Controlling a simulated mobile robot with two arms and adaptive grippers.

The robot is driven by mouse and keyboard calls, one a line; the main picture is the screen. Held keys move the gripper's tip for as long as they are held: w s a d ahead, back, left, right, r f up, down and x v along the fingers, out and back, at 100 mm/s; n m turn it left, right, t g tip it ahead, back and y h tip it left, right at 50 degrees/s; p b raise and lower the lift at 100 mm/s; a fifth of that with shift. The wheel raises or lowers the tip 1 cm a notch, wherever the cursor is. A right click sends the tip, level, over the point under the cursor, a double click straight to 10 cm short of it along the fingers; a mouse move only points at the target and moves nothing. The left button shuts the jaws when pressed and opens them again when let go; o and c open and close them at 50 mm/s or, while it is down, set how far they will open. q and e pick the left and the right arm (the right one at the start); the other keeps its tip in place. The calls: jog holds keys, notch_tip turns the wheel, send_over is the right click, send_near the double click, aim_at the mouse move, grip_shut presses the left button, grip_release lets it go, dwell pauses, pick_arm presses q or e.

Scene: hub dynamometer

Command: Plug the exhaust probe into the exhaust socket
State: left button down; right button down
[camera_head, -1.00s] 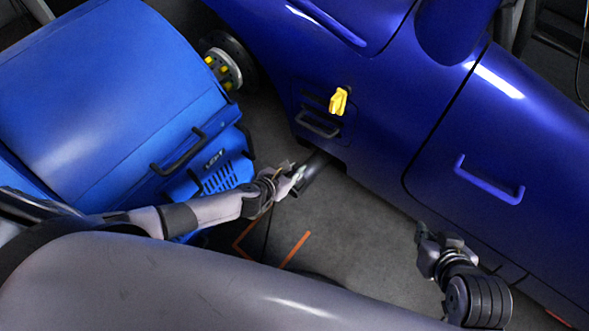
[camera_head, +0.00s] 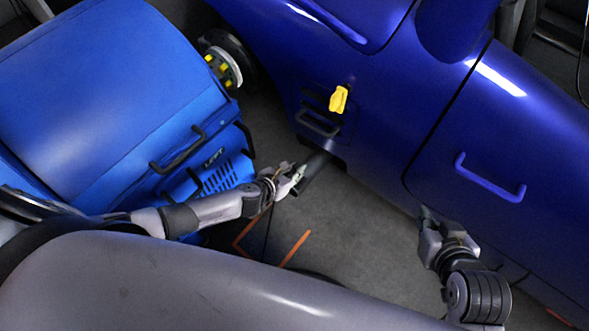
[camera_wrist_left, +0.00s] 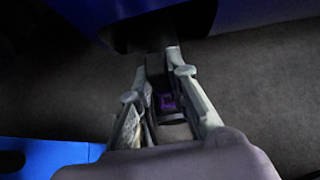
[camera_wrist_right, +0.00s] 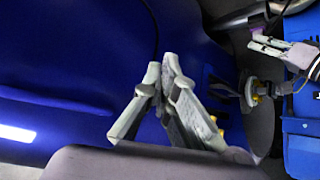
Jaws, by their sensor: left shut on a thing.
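My left gripper (camera_head: 298,176) is at the end of a dark pipe (camera_head: 316,167) that comes out from under the blue car. In the left wrist view its fingers (camera_wrist_left: 174,68) are shut on a dark piece with a purple patch (camera_wrist_left: 167,101), which I take to be the exhaust probe. The dark pipe runs from the car's underside to the fingertips there. I cannot tell whether probe and socket touch or are joined. My right gripper (camera_head: 427,222) is beside the car's lower side; in the right wrist view its fingertips (camera_wrist_right: 162,72) are together, with nothing visible between them.
The blue car (camera_head: 390,130) fills the upper right, with a yellow fitting (camera_head: 338,99) and a dark handle (camera_head: 318,124) on its side. A blue dynamometer unit (camera_head: 90,90) stands at left, beside a wheel hub (camera_head: 223,66).

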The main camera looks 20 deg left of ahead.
jog(key=shift+s+f, duration=0.15)
pick_arm(q)
jog(key=shift+f, duration=0.1)
pick_arm(e)
jog(key=shift+a, duration=0.1)
pick_arm(q)
jog(key=shift+f, duration=0.25)
jog(key=shift+b, duration=0.3)
pick_arm(e)
jog(key=shift+w+a+r+t, duration=0.15)
jog(key=shift+w+r+t, duration=0.25)
jog(key=shift+w+r, duration=0.15)
jog(key=shift+w+a+r+t, duration=0.15)
jog(key=shift+w+r+t, duration=0.3)
jog(key=shift+w, duration=0.15)
pick_arm(q)
jog(key=shift+f, duration=0.1)
pick_arm(e)
jog(key=shift+w, duration=0.1)
pick_arm(q)
jog(key=shift+f, duration=0.2)
jog(key=c, duration=1.5)
grip_release()
jog(key=shift+o, duration=0.2)
pick_arm(e)
jog(key=shift+w+a+r+t+y, duration=0.35)
jog(key=shift+w+r+t, duration=0.1)
jog(key=shift+r, duration=0.1)
jog(key=shift+d+r, duration=0.1)
